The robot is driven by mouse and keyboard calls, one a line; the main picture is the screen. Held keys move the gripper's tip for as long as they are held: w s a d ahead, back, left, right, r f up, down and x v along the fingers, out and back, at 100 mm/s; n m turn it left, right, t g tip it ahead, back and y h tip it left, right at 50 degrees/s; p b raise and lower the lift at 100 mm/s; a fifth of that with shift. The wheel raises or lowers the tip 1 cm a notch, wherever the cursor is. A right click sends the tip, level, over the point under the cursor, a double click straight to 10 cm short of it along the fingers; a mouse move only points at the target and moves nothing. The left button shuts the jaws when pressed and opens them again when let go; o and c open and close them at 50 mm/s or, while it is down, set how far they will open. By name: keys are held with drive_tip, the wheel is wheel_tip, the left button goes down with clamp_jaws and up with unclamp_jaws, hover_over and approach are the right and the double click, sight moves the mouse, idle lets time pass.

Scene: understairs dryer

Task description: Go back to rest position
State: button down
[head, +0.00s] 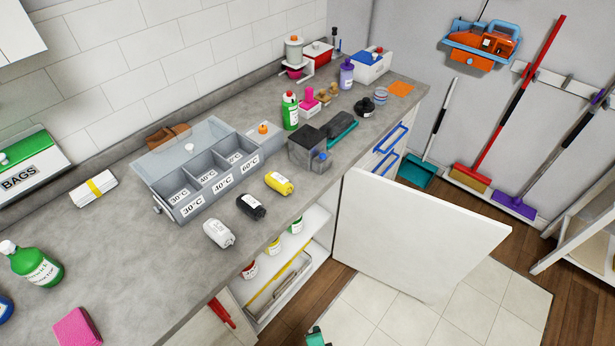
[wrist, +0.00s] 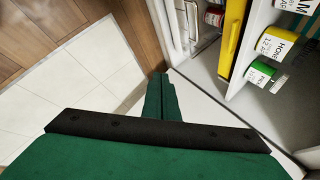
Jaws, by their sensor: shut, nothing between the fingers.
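My gripper (wrist: 161,88) shows in the wrist view as two green fingers lying together, shut with nothing between them. It is low, in front of the open cabinet shelves (wrist: 228,98), over the floor side. In the head view a small green part of my gripper (head: 316,338) shows at the bottom edge; the rest of it is cut off. The white cabinet door (head: 415,240) stands open to the right of it. No contact between gripper and door or shelves can be made out.
The shelves hold several jars, one with a green lid (wrist: 262,72), and a yellow bar (wrist: 232,38). The worktop (head: 130,285) above carries a sorting box (head: 200,207), bottles and a pink sponge (head: 77,328). Pale floor tiles (head: 480,305) are clear.

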drive_tip(key=s+r+n+t, duration=0.3)
drive_tip(key=s+r+n, duration=0.4)
drive_tip(key=s+r, duration=0.3)
wheel_tip(320, 180, up, 3)
drive_tip(key=shift+a+r+t, duration=0.1)
drive_tip(key=shift+a+t, duration=0.2)
drive_tip(key=shift+a, duration=0.1)
drive_tip(key=c, duration=2.4)
unclamp_jaws()
drive_tip(key=s+r+n+t, duration=0.1)
drive_tip(key=s+r+n, duration=0.1)
drive_tip(key=r, duration=0.5)
drive_tip(key=s+a+r+n+t, duration=0.1)
drive_tip(key=s+r+n, duration=0.1)
drive_tip(key=r, duration=0.4)
drive_tip(key=s+a+r+n+t, duration=0.1)
drive_tip(key=s+r+n, duration=0.1)
drive_tip(key=r, duration=0.5)
drive_tip(key=shift+s+a+r+n+t, duration=0.2)
drive_tip(key=shift+s+r+n+t, duration=0.15)
drive_tip(key=shift+n, duration=0.45)
drive_tip(key=shift+c, duration=0.2)
drive_tip(key=o, duration=0.5)
drive_tip(key=shift+r, duration=0.3)
drive_tip(key=o, duration=0.5)
drive_tip(key=shift+r, duration=0.1)
drive_tip(key=c, duration=0.3)
